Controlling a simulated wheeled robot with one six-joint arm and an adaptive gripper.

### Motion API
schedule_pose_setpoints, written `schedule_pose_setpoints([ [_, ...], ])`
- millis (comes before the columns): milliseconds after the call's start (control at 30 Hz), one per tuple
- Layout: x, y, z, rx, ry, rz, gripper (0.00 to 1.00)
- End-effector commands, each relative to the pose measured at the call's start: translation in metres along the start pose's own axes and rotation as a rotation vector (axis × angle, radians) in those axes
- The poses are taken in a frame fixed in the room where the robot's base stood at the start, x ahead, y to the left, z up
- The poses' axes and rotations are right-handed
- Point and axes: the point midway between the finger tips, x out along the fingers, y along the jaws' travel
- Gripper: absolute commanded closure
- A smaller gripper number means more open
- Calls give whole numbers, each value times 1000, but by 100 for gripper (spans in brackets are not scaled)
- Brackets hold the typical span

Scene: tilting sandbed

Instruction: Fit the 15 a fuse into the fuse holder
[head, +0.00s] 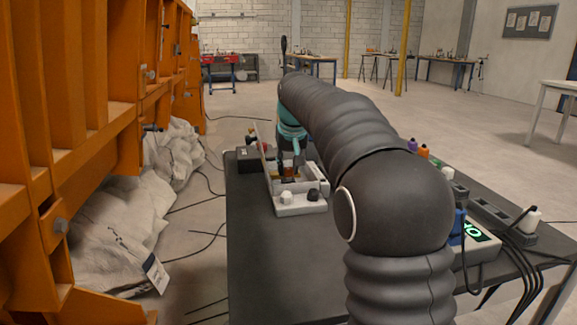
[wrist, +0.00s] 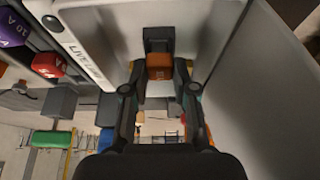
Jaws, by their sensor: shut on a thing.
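My gripper (wrist: 161,80) is shut on an orange block-shaped fuse (wrist: 160,66). The mark on the fuse is too small to read. The fuse lies against a dark grey block (wrist: 158,38) that looks like the fuse holder; I cannot tell how deep it sits in it. In the head view my gripper (head: 297,160) is down inside an open light-grey box (head: 300,207) on the dark table, with a bit of the orange fuse (head: 289,172) showing. My arm hides much of the box's far side.
Coloured fuses, purple (head: 412,145) and orange (head: 424,151), stand at the table's right. A meter with a green display (head: 474,232) and cables lie nearby. The table's near left (head: 265,270) is clear.

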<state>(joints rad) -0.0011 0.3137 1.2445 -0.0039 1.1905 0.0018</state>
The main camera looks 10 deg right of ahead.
Motion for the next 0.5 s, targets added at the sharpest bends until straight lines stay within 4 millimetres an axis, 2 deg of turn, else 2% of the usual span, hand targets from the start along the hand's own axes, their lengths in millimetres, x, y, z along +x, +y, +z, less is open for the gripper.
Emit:
schedule_pose_setpoints([
  [500, 10, 0, 5, 0, -1, 0, 100],
])
